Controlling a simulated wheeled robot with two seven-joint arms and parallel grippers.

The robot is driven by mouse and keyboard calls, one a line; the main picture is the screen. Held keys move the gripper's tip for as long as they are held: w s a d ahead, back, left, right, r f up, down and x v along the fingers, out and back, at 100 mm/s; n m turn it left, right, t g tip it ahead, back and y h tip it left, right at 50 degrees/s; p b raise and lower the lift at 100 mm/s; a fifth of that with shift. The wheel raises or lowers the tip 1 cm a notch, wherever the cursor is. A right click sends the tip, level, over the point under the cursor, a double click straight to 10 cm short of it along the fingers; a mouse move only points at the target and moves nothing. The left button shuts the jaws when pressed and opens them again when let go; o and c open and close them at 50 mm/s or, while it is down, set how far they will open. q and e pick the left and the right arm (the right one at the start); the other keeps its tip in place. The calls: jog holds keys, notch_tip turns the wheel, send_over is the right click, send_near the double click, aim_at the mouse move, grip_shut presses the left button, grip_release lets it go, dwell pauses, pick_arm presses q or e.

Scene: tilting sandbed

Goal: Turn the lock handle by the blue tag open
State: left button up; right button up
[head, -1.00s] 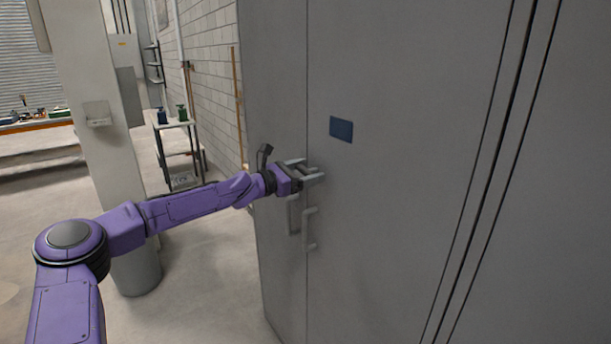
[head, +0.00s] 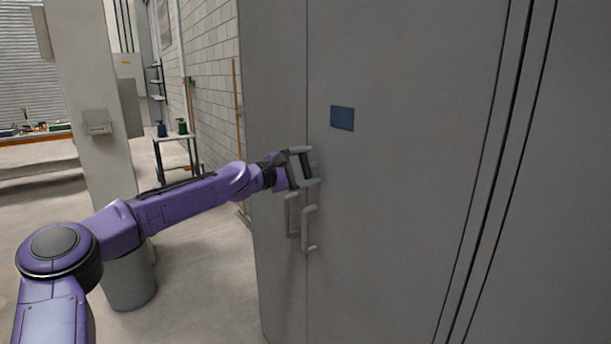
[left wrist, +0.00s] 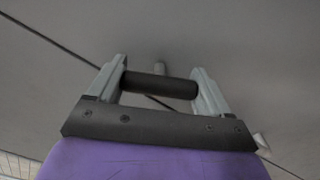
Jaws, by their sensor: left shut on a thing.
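The blue tag (head: 342,118) is a small flat plate on the grey cabinet door (head: 400,200). The lock handle (head: 307,166), a short dark bar, sits below and left of the tag, close to the door seam. My left gripper (head: 309,167) is shut on it, one finger above and one below in the head view. In the left wrist view, the dark handle (left wrist: 160,86) spans between the two grey fingers of the left gripper (left wrist: 163,78). The handle's mount is mostly hidden. My right gripper is not in view.
Two pale upright pull handles, a left one (head: 292,214) and a right one (head: 309,230), stand just below my gripper, either side of the seam. A pillar (head: 90,110) and a small table with bottles (head: 173,137) stand left. Open floor lies between.

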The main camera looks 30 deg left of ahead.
pick_arm(q)
jog(key=m+b, duration=0.2)
jog(key=m, duration=0.1)
jog(key=shift+f+m+b, duration=0.15)
jog(key=shift+m+b, duration=0.75)
jog(key=shift+m, duration=0.3)
jog(key=o, duration=1)
jog(key=shift+c, duration=0.2)
jog(key=shift+s+a, duration=0.1)
